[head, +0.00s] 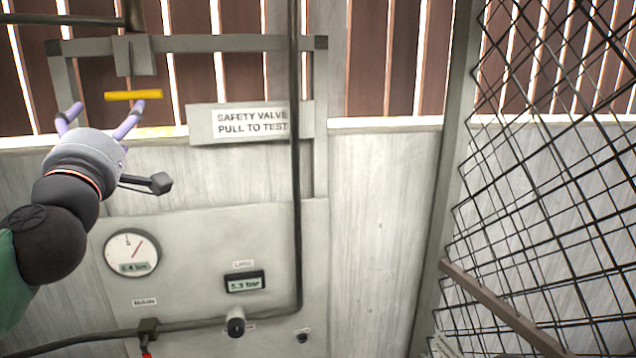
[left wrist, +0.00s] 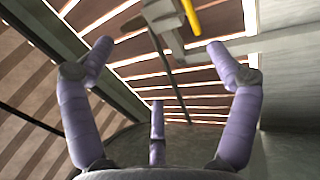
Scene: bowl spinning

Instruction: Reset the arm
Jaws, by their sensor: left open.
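My left gripper (head: 104,117) comes in from the left in the head view, with its purple fingers spread and empty. A yellow bar (head: 132,95) lies level just above the fingertips, below a grey bracket (head: 134,55). In the left wrist view the fingers of the left gripper (left wrist: 155,70) stand wide apart. The yellow bar (left wrist: 191,15) shows there at the top, beyond the fingertips. I cannot tell exactly how far it is from the fingers. My right gripper is in neither view.
A sign reading "SAFETY VALVE PULL TO TEST" (head: 240,124) hangs right of the bar. A panel below carries a round gauge (head: 132,252), a digital display (head: 245,283) and a knob (head: 236,322). A dark vertical pipe (head: 296,180) and wire mesh (head: 550,160) stand to the right.

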